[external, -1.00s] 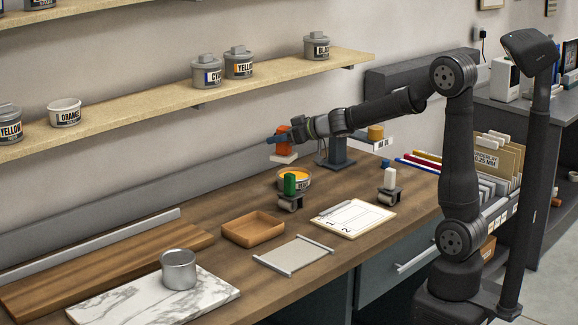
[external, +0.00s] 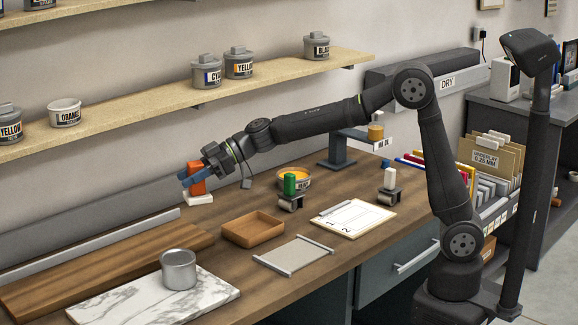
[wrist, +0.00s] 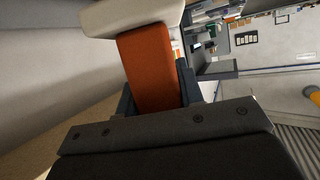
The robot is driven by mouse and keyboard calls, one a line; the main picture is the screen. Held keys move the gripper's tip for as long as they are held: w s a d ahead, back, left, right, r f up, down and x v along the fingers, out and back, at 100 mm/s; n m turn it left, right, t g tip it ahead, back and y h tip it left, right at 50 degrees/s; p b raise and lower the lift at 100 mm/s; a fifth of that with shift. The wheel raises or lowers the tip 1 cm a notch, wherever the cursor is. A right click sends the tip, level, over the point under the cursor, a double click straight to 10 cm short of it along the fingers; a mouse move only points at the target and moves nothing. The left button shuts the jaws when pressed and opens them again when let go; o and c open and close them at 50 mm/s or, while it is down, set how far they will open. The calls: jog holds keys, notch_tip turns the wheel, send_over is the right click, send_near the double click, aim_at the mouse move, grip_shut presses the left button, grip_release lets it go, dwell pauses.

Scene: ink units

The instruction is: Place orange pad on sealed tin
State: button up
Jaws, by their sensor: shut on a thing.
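The orange pad (external: 197,178) is an orange block with a white base. My gripper (external: 190,180) is shut on its orange part, with blue fingers around it. It is held in the air above the back of the bench, white base downward. In the wrist view the orange pad (wrist: 150,68) sits between the fingers, white base at the top of the picture. A plain grey tin (external: 178,270) with a flat, closed-looking top stands upright on the marble slab (external: 120,300), below and in front of my gripper, apart from it.
A wooden board (external: 100,268) lies behind the slab. A shallow wooden tray (external: 253,238), a grey plate (external: 293,254), an open tin of orange ink (external: 300,174) and green (external: 290,185) and white (external: 390,178) rollers stand rightward. Labelled tins line the shelf (external: 200,97).

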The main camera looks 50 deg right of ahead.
jog(key=shift+s+a+f, duration=0.55)
jog(key=shift+a+f, duration=1.2)
jog(key=shift+f, duration=0.05)
jog(key=shift+s+a+f, duration=0.6)
jog(key=shift+a+f, duration=1.15)
jog(key=shift+a, duration=0.05)
jog(key=shift+s+a+f, duration=0.55)
jog(key=shift+a+f, duration=1.2)
jog(key=shift+f, duration=0.05)
jog(key=shift+f, duration=0.1)
jog(key=o, duration=1.1)
jog(key=shift+d+r, duration=0.15)
jog(key=shift+r, duration=0.05)
jog(key=v, duration=1.1)
jog(key=shift+s+d, duration=0.25)
jog(key=shift+d, duration=0.05)
